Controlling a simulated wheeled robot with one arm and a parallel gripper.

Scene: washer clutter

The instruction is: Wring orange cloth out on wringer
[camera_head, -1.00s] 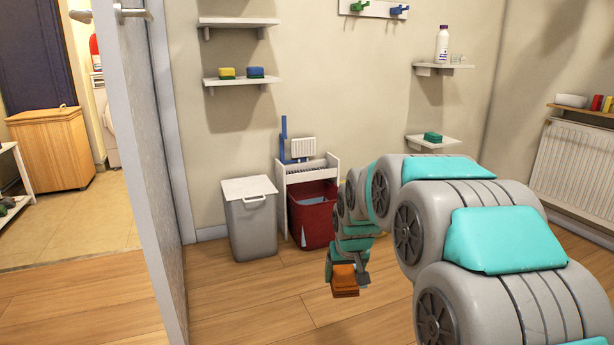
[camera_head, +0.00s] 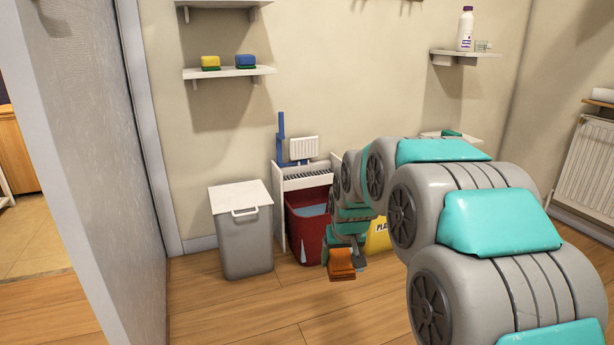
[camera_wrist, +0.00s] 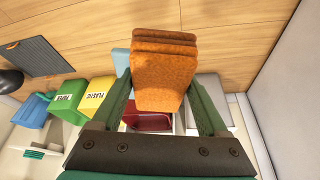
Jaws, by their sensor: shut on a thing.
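The folded orange cloth (camera_head: 340,263) is in my gripper (camera_head: 345,246), above the wooden floor in the head view. In the wrist view the cloth (camera_wrist: 163,65) is between the two green fingers of my gripper (camera_wrist: 163,95). The wringer (camera_head: 305,172) stands against the wall, a white frame with a dark slotted top, a blue handle and a white plate. A red bucket (camera_head: 305,228) sits under it, partly hidden by my arm. My gripper is in front of the bucket, lower than the wringer top, apart from it as far as I can tell.
A grey lidded bin (camera_head: 243,240) stands left of the wringer. A yellow bin (camera_head: 377,238) is partly behind my arm; the wrist view also shows a green bin (camera_wrist: 70,98). A shelf (camera_head: 230,72) holds two sponges. A door (camera_head: 90,180) bounds the left; front floor is clear.

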